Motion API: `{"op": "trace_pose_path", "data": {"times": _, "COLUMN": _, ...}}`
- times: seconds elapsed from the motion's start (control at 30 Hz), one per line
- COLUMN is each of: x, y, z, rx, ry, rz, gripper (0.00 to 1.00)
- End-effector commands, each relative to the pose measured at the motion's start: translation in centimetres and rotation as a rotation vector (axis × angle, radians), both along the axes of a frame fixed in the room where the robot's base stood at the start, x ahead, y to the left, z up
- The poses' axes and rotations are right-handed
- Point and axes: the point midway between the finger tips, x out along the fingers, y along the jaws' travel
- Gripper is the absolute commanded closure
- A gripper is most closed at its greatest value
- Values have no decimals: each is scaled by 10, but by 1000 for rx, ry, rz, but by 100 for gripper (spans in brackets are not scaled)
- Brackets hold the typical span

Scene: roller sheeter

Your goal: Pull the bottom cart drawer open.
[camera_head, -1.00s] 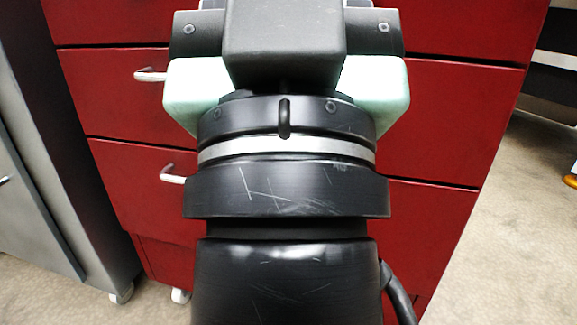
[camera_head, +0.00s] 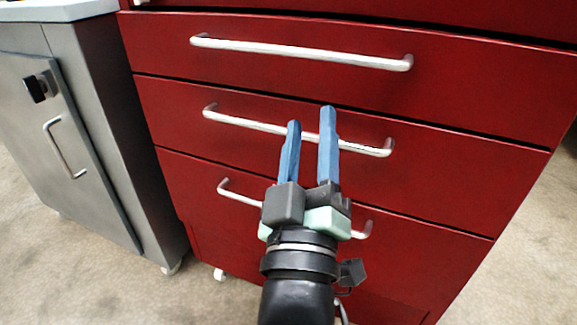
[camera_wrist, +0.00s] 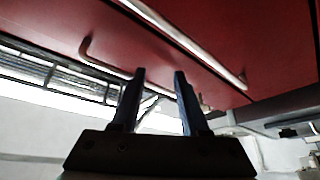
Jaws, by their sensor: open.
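The red cart's bottom drawer (camera_head: 405,258) is shut and flush with the drawers above it. Its pale bar handle (camera_head: 238,195) runs across the front, with its middle hidden behind my gripper. My gripper (camera_head: 311,115) is open and empty, with two blue fingers pointing up in front of the cart. In the head view the fingertips overlap the handle of the drawer above; I cannot tell any contact. The wrist view shows the dark fingers (camera_wrist: 158,75) apart, with two bar handles on the red front beyond them; I cannot tell which drawers these belong to.
Two more drawer handles, the middle one (camera_head: 255,124) and the upper one (camera_head: 300,52), stick out above. A grey cabinet (camera_head: 95,110) stands close on the left. Carpeted floor (camera_head: 80,270) is open in front and at the right.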

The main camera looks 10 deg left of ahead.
Motion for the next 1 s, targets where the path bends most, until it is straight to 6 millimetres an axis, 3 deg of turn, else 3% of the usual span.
{"op": "trace_pose_path", "data": {"times": 0.23, "x": -6, "y": 19, "z": -67, "rx": -380, "ry": 235, "rz": -52, "gripper": 55}}
{"op": "trace_pose_path", "data": {"times": 0.5, "x": -55, "y": 30, "z": -142, "rx": -784, "ry": 408, "rz": -20, "gripper": 55}}
{"op": "trace_pose_path", "data": {"times": 0.73, "x": -75, "y": 31, "z": -168, "rx": -913, "ry": 443, "rz": 2, "gripper": 55}}
{"op": "trace_pose_path", "data": {"times": 1.0, "x": -47, "y": 35, "z": -176, "rx": -914, "ry": 440, "rz": 0, "gripper": 55}}
